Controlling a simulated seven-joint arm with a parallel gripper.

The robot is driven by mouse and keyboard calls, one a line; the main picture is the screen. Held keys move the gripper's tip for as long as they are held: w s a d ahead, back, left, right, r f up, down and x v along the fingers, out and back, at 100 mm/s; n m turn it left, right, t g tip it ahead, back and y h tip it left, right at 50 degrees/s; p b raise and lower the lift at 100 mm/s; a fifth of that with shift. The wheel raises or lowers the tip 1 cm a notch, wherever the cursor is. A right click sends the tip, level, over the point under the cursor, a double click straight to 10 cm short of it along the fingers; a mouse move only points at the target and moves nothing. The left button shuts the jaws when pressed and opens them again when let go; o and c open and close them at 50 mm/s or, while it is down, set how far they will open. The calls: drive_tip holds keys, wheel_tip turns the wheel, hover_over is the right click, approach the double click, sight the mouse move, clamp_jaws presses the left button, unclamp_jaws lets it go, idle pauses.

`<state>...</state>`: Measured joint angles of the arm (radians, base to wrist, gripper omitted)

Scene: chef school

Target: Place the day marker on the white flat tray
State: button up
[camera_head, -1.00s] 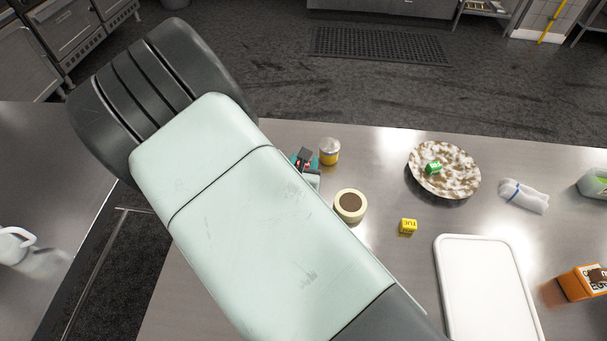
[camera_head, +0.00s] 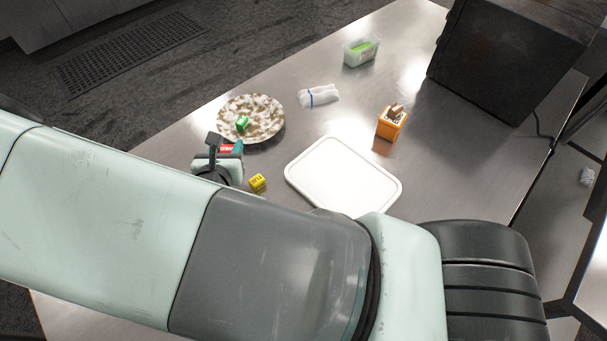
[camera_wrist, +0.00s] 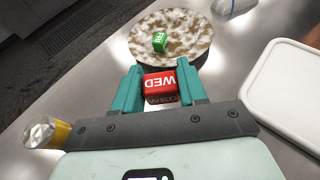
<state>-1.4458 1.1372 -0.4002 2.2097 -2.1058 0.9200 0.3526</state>
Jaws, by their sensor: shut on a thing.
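My gripper (camera_head: 229,149) is shut on a red cube marked WED (camera_wrist: 168,81), which sits between its teal fingers in the wrist view. In the head view the red cube (camera_head: 226,149) shows only in part at the fingers. The white flat tray (camera_head: 343,176) lies on the metal table to the right of my gripper, with nothing on it. It also shows at the right edge of the wrist view (camera_wrist: 283,88). A yellow day cube (camera_head: 258,183) sits between my gripper and the tray. A green day cube (camera_head: 242,124) lies on the speckled plate.
The speckled plate (camera_head: 266,128) is just beyond my gripper. A yellow-banded jar (camera_wrist: 47,132) is left of my gripper. A dark appliance (camera_head: 510,55) stands at back right.

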drive_tip(key=w+d+r+m+g+h, duration=0.1)
drive_tip(key=d+m+h, duration=0.2)
drive_tip(key=d, duration=0.4)
drive_tip(key=w+d+m+h, duration=0.2)
drive_tip(key=d+h, duration=0.1)
drive_tip(key=d, duration=0.4)
drive_tip(key=m+g+h, duration=0.3)
drive_tip(key=m+h, duration=0.1)
hover_over(334, 173)
wheel_tip(334, 173, down, 9)
drive_tip(key=shift+r, duration=0.1)
drive_tip(key=o, duration=1)
